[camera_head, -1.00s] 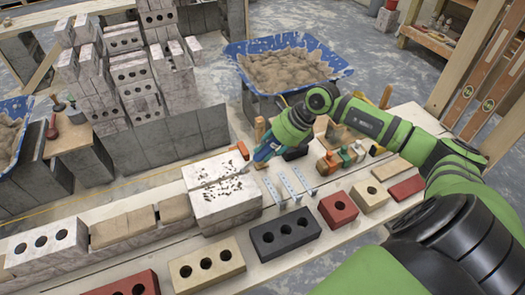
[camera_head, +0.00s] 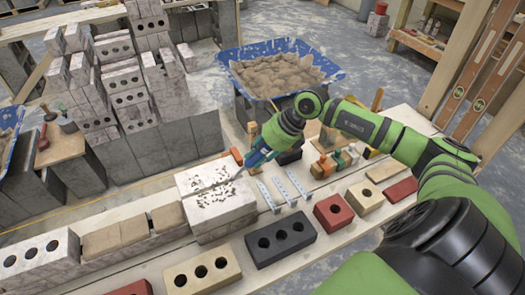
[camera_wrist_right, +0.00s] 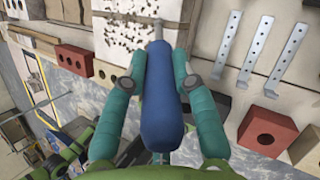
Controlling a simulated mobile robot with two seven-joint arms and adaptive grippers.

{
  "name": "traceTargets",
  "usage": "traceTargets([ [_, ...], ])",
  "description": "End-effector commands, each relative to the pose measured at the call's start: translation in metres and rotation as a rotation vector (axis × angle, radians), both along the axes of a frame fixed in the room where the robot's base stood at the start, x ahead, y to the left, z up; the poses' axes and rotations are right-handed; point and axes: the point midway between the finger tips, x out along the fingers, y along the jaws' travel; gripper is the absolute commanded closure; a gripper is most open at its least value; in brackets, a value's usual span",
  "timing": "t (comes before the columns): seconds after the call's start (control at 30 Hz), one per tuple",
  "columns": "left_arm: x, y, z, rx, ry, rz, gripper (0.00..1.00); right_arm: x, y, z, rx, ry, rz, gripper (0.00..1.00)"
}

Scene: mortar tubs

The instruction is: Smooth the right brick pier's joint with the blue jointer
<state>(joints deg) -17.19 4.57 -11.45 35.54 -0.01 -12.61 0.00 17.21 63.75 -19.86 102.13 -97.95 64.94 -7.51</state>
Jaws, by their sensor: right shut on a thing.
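The right brick pier (camera_head: 218,215) is a pale, white-grey block in the middle of the bench. Dark mortar crumbs dot its top around a joint line. My right gripper (camera_head: 257,158) is just above the pier's right end, shut on the blue jointer. The jointer's blue handle (camera_wrist_right: 157,105) lies between the teal fingers (camera_wrist_right: 158,80) in the right wrist view. Its thin metal end points at the pier top (camera_wrist_right: 118,28). I cannot tell whether it touches the joint. My left gripper is out of view.
Metal strips (camera_head: 290,184), a dark brick (camera_head: 281,238), a tan brick (camera_head: 202,272) and a red brick (camera_head: 335,213) lie near the pier. Small tools stand behind them. A blue mortar tub (camera_head: 280,70) and stacked blocks (camera_head: 125,90) are at the back.

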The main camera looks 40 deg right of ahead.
Motion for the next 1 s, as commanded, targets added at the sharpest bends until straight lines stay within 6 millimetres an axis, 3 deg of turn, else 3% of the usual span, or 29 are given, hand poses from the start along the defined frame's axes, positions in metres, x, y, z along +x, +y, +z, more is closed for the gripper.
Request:
traceTargets([
  [0.27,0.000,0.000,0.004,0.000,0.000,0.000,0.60,0.001,0.010,0.004,0.000,0.003,0.002,1.00],
  [0.77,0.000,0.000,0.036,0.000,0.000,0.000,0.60,0.002,0.009,0.060,0.000,0.000,0.001,1.00],
  [1.0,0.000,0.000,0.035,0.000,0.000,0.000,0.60,0.002,0.010,0.062,0.001,0.000,0.001,1.00],
])
